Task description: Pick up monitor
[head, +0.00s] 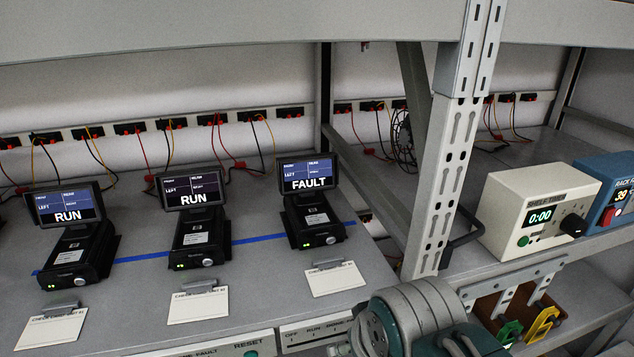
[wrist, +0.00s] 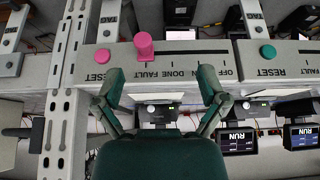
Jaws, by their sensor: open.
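Three black monitors stand in a row on the shelf in the head view. The left monitor (head: 66,206) and the middle monitor (head: 190,188) read RUN; the right monitor (head: 308,174) reads FAULT. Each tilts up on a black base with small green lights. In the wrist view, which looks upside down, my gripper (wrist: 160,90) is open, its two green fingers apart in front of the shelf's front panel. Nothing is held between them. Two RUN screens (wrist: 237,141) (wrist: 303,136) show right of the gripper. The gripper's body hides part of the shelf behind it.
A perforated upright post (head: 447,150) stands right of the monitors. Beyond it are a cream shelf timer (head: 538,212) and a blue box (head: 610,185). White cards (head: 335,279) lie before the monitors. A pink knob (wrist: 143,45) juts from the front panel near my fingers. Wires hang behind.

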